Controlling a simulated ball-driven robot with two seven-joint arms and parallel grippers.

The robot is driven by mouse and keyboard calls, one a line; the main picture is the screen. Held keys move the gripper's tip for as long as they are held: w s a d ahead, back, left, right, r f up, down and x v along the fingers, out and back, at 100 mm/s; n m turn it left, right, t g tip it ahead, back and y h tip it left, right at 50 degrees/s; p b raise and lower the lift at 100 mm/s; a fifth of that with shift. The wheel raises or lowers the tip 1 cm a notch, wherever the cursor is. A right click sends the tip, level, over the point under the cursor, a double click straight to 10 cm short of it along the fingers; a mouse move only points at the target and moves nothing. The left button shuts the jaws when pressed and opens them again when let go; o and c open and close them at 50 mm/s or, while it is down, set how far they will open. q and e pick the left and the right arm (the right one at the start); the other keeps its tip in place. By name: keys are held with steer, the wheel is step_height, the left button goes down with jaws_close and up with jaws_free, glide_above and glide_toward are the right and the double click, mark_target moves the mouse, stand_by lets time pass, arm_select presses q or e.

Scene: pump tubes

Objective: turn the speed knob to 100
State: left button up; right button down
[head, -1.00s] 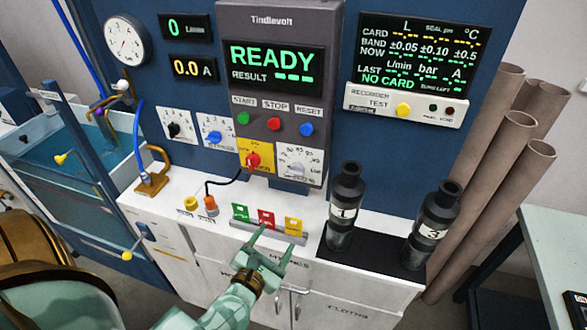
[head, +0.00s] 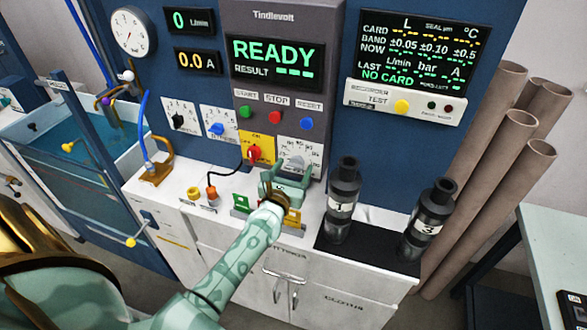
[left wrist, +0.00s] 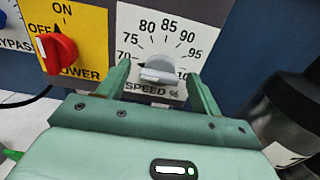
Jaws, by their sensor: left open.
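The speed knob (head: 296,161) is a grey knob on a white dial plate at the lower right of the grey pump panel. In the left wrist view the knob (left wrist: 160,70) shows close up, with marks from 70 at the left up to 100 at the right. Its handle lies roughly level, and a small dark mark shows at its left end, near the 70 side; the exact setting is hard to read. My left gripper (head: 284,174) is open in front of the dial. In the left wrist view its fingers (left wrist: 155,84) stand on either side of the knob's lower part, with nothing gripped.
The red power knob (left wrist: 62,48) on its yellow plate is close at the left. Two black cylinders marked 1 and 3 (head: 342,200) stand on a dark mat at the right. Green, red and yellow cards stand partly behind my arm. The display reads READY.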

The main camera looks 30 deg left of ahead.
arm_select(q)
steer(key=shift+w, duration=0.3)
steer(key=shift+a, duration=0.1)
steer(key=c, duration=1)
